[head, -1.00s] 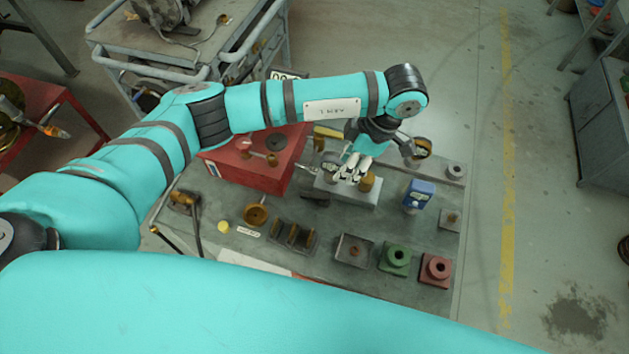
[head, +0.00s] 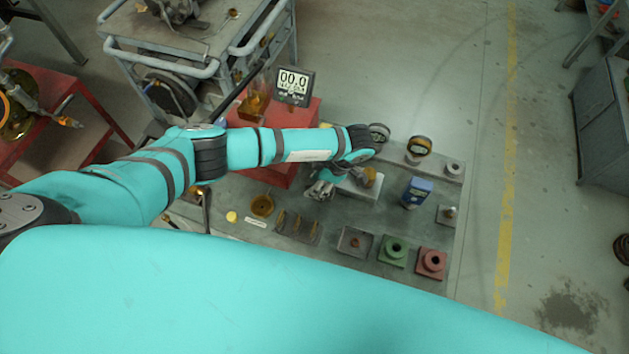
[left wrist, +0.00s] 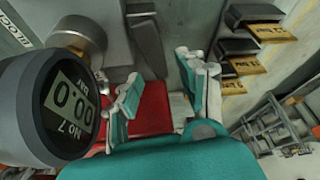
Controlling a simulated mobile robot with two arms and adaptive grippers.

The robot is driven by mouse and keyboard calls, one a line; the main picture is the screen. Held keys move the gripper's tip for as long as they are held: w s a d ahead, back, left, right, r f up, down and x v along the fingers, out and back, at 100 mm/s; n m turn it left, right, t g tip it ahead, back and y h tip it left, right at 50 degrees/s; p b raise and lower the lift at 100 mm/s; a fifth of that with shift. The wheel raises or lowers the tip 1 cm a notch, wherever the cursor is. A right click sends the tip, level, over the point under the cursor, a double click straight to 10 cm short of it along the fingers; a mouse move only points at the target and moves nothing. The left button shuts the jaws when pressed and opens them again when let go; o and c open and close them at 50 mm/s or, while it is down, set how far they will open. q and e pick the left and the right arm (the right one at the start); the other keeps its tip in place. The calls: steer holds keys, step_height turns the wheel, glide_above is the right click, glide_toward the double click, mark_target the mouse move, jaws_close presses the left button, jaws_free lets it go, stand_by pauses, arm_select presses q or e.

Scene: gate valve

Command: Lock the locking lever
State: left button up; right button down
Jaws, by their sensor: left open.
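My left gripper (head: 320,188) hangs over the workbench, just left of a light grey block (head: 362,186) with a brass part on it. In the left wrist view its two fingers (left wrist: 165,95) are apart, with a red surface (left wrist: 152,120) and bench behind the gap. Nothing shows held. I cannot identify the locking lever for certain. A dark grey bar (left wrist: 148,45) stands beyond the fingers in the left wrist view. My arm hides part of the red box (head: 308,112) and bench behind it in the head view. My right gripper is not in view.
A round gauge (left wrist: 72,108) reading 00.0 is close on the left in the wrist view. A 00.0 display (head: 293,87) stands behind my arm. A blue device (head: 418,190), green block (head: 393,250) and red block (head: 432,262) sit on the bench.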

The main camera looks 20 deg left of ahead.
mark_target(332, 190)
arm_select(q)
steer(key=shift+a+f, duration=0.25)
steer(key=shift+f, duration=0.45)
jaws_close()
steer(key=shift+w+m+t+b, duration=0.3)
steer(key=shift+m+b, duration=0.4)
steer(key=shift+r, duration=0.1)
jaws_free()
steer(key=shift+s, duration=0.1)
steer(key=v, duration=1.2)
